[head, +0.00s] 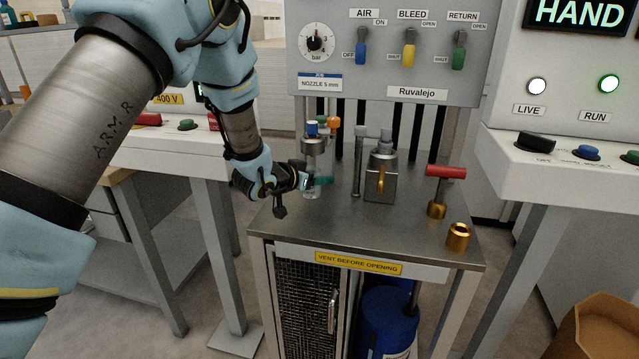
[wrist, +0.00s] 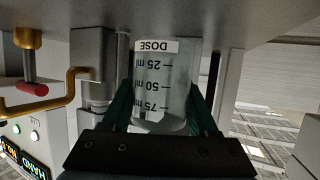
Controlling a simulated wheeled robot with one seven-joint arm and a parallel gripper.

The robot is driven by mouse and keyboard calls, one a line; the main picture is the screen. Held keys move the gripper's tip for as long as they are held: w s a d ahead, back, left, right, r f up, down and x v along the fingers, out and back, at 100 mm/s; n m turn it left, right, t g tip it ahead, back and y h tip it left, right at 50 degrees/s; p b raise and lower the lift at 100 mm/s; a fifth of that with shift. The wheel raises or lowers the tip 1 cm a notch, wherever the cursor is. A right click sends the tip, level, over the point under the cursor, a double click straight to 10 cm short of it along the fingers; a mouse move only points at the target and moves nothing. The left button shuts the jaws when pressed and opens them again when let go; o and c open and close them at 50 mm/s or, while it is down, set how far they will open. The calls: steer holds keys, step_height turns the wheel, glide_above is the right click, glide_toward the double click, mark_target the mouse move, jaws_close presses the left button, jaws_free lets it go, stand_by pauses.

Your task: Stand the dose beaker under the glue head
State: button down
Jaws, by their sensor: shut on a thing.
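The clear dose beaker (head: 312,190) is at the left of the steel bench top, and its DOSE label and ml marks show in the wrist view (wrist: 165,75). My gripper (head: 318,181) is shut on it from the left, with a green finger on each side in the wrist view (wrist: 163,110). The beaker looks upright, its base at or close to the bench top. A metal head with coloured caps (head: 314,146), probably the glue head, shows just above the beaker in the head view. I cannot tell whether they are lined up.
On the bench top (head: 340,222) stand a thin grey post (head: 358,165), a metal canister with a brass handle (head: 381,180), a red-handled brass valve (head: 444,180) and a brass cup (head: 458,237). A valve panel (head: 385,60) rises behind.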

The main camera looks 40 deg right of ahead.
steer(key=shift+d+r, duration=0.1)
steer(key=shift+d, duration=0.3)
steer(key=shift+w+f+p, duration=0.1)
steer(key=shift+f+p, duration=0.55)
steer(key=shift+f, duration=1.15)
steer(key=shift+f, duration=0.2)
steer(key=shift+c, duration=0.8)
jaws_free()
steer(key=shift+r, duration=0.1)
steer(key=shift+r, duration=0.15)
steer(key=b+v, duration=0.2)
steer(key=v, duration=1)
